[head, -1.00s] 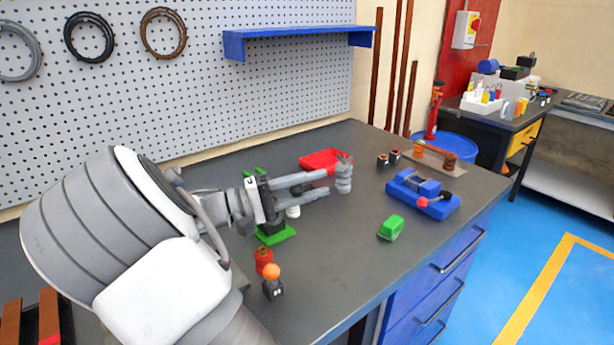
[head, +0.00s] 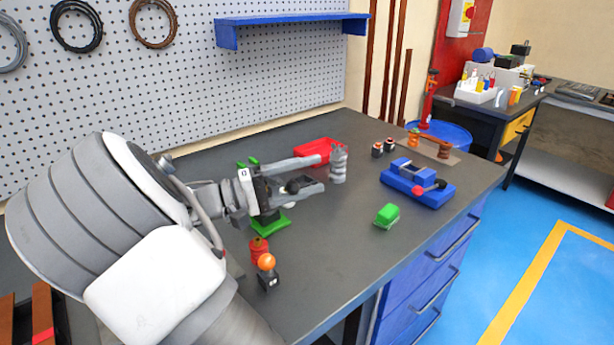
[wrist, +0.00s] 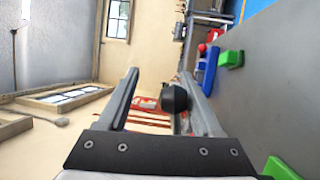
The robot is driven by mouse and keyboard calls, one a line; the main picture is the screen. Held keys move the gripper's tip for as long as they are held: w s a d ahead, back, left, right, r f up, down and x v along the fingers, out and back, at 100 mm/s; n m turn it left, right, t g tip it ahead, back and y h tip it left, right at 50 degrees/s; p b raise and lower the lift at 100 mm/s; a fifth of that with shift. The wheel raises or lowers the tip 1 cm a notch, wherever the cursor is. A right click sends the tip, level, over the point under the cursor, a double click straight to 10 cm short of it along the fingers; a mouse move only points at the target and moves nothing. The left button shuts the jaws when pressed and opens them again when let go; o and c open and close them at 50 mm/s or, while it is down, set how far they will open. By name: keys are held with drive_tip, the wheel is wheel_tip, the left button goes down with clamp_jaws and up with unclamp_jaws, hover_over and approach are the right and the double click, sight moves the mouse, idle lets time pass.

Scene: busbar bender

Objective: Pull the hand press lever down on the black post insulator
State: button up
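The green hand press (head: 272,226) stands on the bench, largely hidden behind my gripper and arm in the head view. My gripper (head: 323,170) is open, its fingers stretched to the right over the press. In the wrist view my gripper (wrist: 168,92) has a black knob (wrist: 174,98), likely the lever's end, between its fingers, close to the right one. I cannot tell whether they touch. A dark knob (head: 300,184) also shows between the fingers in the head view. I cannot make out the black post insulator; a small white piece (head: 288,203) shows below the fingers.
A grey ribbed post (head: 338,165) stands near the fingertips, before a red tray (head: 318,151). A blue fixture (head: 418,186) and green block (head: 387,215) are to the right. A red insulator (head: 259,250) and orange-topped black block (head: 267,272) stand in front. The front right bench is clear.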

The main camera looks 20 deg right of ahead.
drive_tip(key=a+f+p, duration=0.1)
drive_tip(key=a+p, duration=0.1)
drive_tip(key=a, duration=1)
drive_tip(key=shift+w+f, duration=0.25)
drive_tip(key=shift+w, duration=0.2)
